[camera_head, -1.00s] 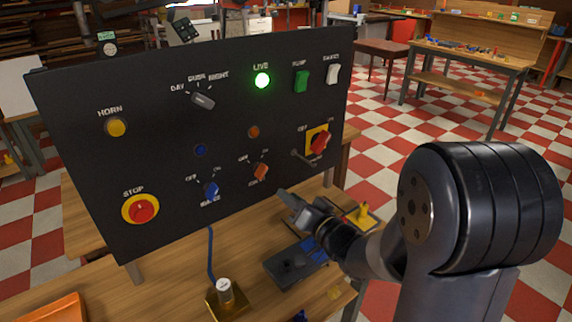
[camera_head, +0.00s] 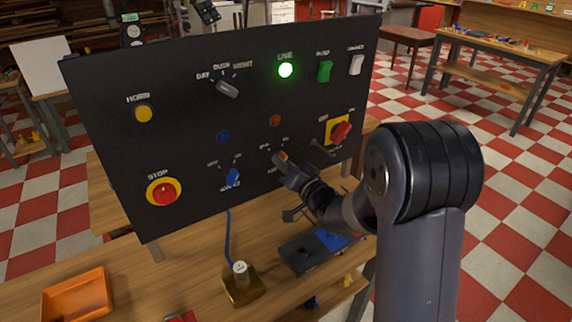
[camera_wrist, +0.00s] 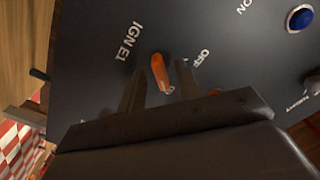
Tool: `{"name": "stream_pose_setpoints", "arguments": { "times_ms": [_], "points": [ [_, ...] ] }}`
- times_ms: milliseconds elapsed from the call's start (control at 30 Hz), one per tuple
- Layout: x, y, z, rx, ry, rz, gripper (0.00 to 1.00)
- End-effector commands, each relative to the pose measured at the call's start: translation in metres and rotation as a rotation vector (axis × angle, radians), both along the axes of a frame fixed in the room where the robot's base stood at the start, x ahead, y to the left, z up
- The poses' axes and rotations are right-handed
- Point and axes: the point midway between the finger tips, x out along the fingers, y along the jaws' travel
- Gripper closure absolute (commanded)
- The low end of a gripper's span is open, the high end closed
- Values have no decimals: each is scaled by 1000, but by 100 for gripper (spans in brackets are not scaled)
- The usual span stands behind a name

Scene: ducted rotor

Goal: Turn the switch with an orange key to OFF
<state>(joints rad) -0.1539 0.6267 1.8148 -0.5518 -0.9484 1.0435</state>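The switch with the orange key (camera_head: 283,156) is on the lower middle of the black control panel (camera_head: 110,95). In the head view my gripper (camera_head: 281,163) is right at it and hides part of it and its lettering. In the wrist view the orange key (camera_wrist: 160,73) stands between the two fingertips of my gripper (camera_wrist: 158,77), with gaps on both sides. The gripper is open, and neither finger clearly touches the key. The OFF label (camera_wrist: 203,58) shows beyond the right finger. I cannot tell which setting the key points to.
A blue switch (camera_head: 232,177) is left of the orange key, and a red rotary switch (camera_head: 341,132) on yellow is to the right. The red stop button (camera_head: 163,193) is at lower left. A brass-coloured block (camera_head: 243,287) and an orange tray (camera_head: 78,296) sit on the bench below.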

Motion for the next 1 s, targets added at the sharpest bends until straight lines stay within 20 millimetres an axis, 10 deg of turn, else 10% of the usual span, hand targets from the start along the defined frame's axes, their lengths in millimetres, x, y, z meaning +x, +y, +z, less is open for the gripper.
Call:
{"name": "stream_pose_setpoints", "arguments": {
  "times_ms": [467,1000],
  "points": [
    [0,0,0,-1,-1,0,99],
    [0,0,-3,-62,-44,0,100]
  ]
}}
